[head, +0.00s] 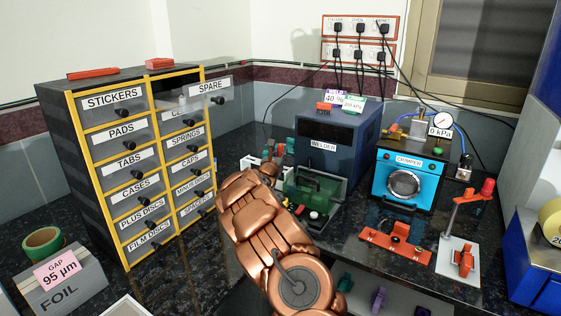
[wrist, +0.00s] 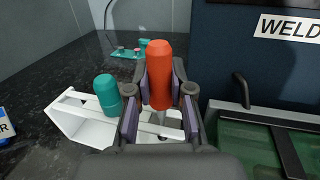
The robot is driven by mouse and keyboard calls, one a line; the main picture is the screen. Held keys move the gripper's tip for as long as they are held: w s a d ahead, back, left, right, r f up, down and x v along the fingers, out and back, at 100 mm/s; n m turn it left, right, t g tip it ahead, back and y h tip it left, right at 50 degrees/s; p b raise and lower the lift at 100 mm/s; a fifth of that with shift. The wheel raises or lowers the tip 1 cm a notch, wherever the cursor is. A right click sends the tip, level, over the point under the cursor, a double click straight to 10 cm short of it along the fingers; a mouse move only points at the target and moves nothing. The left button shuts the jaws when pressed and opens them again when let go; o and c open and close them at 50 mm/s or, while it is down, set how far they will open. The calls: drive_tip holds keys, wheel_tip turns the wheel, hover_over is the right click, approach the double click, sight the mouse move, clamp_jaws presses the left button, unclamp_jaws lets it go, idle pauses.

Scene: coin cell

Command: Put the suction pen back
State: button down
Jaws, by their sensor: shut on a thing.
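In the wrist view my gripper (wrist: 160,90) is shut on an orange handle (wrist: 159,58), which I take to be the suction pen. It stands about upright between the purple finger pads. A thin shaft shows below it, over a white rack (wrist: 80,125). I cannot tell whether the pen rests in the rack or is just above it. A teal-handled tool (wrist: 106,92) stands in the rack to the left of the pen. In the head view the rack (head: 248,163) is partly hidden behind my bronze arm, and my gripper is hard to make out.
The blue welder (head: 335,140) stands right of the rack, with a green, clear-looking cover (head: 318,187) in front. The crimper (head: 404,180) is farther right. The yellow-framed drawer cabinet (head: 110,165) is on the left, its SPARE drawer (head: 210,88) pulled out.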

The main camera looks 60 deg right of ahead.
drive_tip(key=shift+f, duration=1.3)
drive_tip(key=shift+f, duration=0.25)
drive_tip(key=c, duration=1)
unclamp_jaws()
drive_tip(key=shift+c, duration=0.2)
drive_tip(key=shift+r+p, duration=0.3)
drive_tip(key=shift+r, duration=0.1)
drive_tip(key=b+v, duration=0.2)
drive_tip(key=v, duration=1)
drive_tip(key=shift+f, duration=0.25)
